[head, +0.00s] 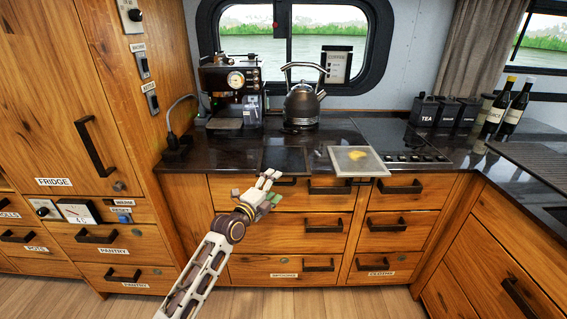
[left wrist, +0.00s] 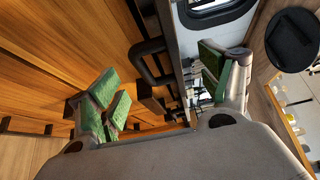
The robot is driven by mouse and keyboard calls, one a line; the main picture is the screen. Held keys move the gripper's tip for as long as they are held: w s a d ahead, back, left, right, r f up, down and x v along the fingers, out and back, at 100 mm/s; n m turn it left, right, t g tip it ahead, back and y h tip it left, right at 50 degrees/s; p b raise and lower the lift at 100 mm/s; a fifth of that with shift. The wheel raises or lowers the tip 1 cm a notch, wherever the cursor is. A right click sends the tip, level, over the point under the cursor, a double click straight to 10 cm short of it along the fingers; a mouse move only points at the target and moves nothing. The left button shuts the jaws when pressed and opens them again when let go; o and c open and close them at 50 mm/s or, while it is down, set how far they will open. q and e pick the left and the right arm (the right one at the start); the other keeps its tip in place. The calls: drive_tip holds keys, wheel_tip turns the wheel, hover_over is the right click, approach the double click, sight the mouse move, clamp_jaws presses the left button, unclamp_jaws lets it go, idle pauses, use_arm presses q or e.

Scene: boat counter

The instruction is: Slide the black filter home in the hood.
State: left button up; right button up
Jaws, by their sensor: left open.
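My left gripper (head: 267,187) is open and empty, in front of the drawers just below the counter's front edge. In the left wrist view its green-padded fingers (left wrist: 162,82) stand wide apart with nothing held between them. A thin dark rectangular panel (head: 284,159) lies flat on the counter just beyond the gripper; it may be the black filter, but I cannot tell for sure. A pale grey-framed panel with a yellow patch (head: 357,161) is at the counter's front, to the right of the dark panel. I cannot make out the hood with certainty. My right gripper is not in view.
A coffee machine (head: 231,92) and a kettle (head: 302,100) stand at the back. The hob (head: 415,158), black canisters (head: 446,111) and dark bottles (head: 507,108) are to the right. Drawer handles (head: 281,181) stick out near my gripper. A round black thing (left wrist: 293,39) shows in the wrist view.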

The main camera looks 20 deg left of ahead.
sight(279, 183)
use_arm(q)
drive_tip(key=shift+w, duration=0.1)
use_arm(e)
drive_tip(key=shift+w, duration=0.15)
use_arm(q)
drive_tip(key=shift+w, duration=0.1)
drive_tip(key=shift+w, duration=0.4)
drive_tip(key=x, duration=0.3)
drive_tip(key=shift+w+a+f, duration=0.15)
drive_tip(key=shift+w+a, duration=0.05)
drive_tip(key=shift+w, duration=0.1)
drive_tip(key=shift+w+d+b, duration=0.15)
drive_tip(key=shift+w+b, duration=0.15)
drive_tip(key=shift+w, duration=0.05)
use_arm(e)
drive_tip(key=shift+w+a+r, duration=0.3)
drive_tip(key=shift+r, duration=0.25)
